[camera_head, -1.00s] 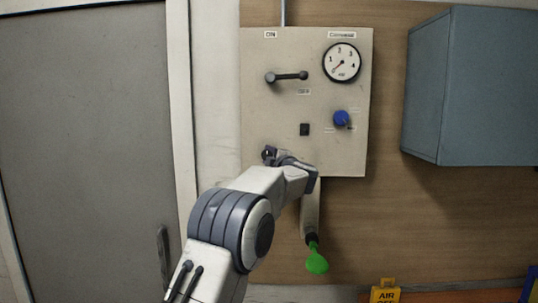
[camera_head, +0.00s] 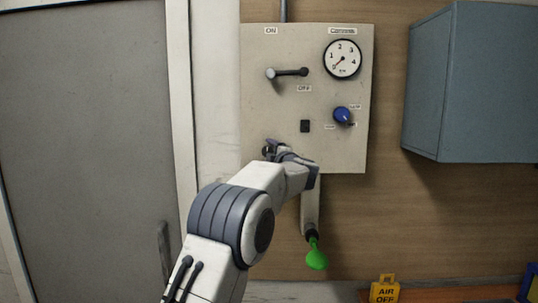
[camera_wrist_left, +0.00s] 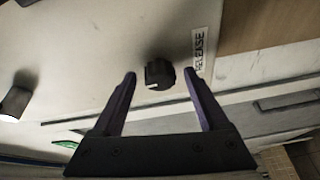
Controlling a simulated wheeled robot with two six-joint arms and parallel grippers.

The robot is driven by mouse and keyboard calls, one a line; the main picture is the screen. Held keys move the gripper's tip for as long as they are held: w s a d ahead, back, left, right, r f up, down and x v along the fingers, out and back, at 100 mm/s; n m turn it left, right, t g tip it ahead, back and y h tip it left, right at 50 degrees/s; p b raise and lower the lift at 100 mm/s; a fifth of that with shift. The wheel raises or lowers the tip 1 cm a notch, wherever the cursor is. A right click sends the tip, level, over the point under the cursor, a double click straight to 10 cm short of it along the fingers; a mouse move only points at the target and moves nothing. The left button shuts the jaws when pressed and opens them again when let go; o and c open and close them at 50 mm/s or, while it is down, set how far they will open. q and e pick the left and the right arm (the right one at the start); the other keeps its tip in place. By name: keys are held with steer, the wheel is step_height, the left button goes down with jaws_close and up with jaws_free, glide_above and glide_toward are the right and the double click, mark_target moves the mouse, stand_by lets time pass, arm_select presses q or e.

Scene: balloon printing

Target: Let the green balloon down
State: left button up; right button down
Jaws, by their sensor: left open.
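The green balloon (camera_head: 317,258) is small and hangs from a dark nozzle (camera_head: 311,236) at the end of a pale pipe below the control panel. A green sliver (camera_wrist_left: 66,144) at the lower left of the left wrist view may be the balloon. A black knob (camera_wrist_left: 159,74) with a white mark sits beside a RELEASE label (camera_wrist_left: 200,50). My left gripper (camera_wrist_left: 160,76) is open, its two fingertips on either side of this knob, without clear contact. In the head view my left gripper (camera_head: 276,151) is at the panel's lower left and hides that area. My right gripper is not in view.
The panel (camera_head: 262,110) carries a lever (camera_head: 290,72) between ON and OFF labels, a gauge (camera_head: 342,59) with its needle low, a blue knob (camera_head: 342,115) and a black switch (camera_head: 305,126). A blue-grey cabinet (camera_head: 470,85) juts out at right. A yellow AIR OFF tag (camera_head: 385,290) stands below.

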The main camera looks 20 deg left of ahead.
arm_select(q)
steer(key=b+v, duration=0.5)
steer(key=v, duration=0.5)
steer(key=shift+s+d, duration=0.1)
steer(key=shift+d, duration=0.05)
